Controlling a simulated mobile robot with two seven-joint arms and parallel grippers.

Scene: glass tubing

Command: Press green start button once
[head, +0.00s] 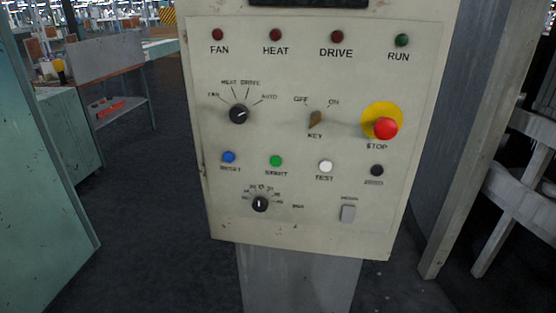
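The green start button (276,161) is on a beige control panel (225,222), in the row of round buttons below the middle, with a worn label under it that reads like START. A blue reset button (229,157) is to its left and a white test button (326,166) to its right. Nothing covers the green button. Neither of my grippers shows in the head view.
A red stop mushroom button (386,128) on a yellow disc, a key switch (316,119), a black selector knob (239,115) and a lower dial (260,204) share the panel. A green cabinet (40,190) stands left, a grey post (480,140) right.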

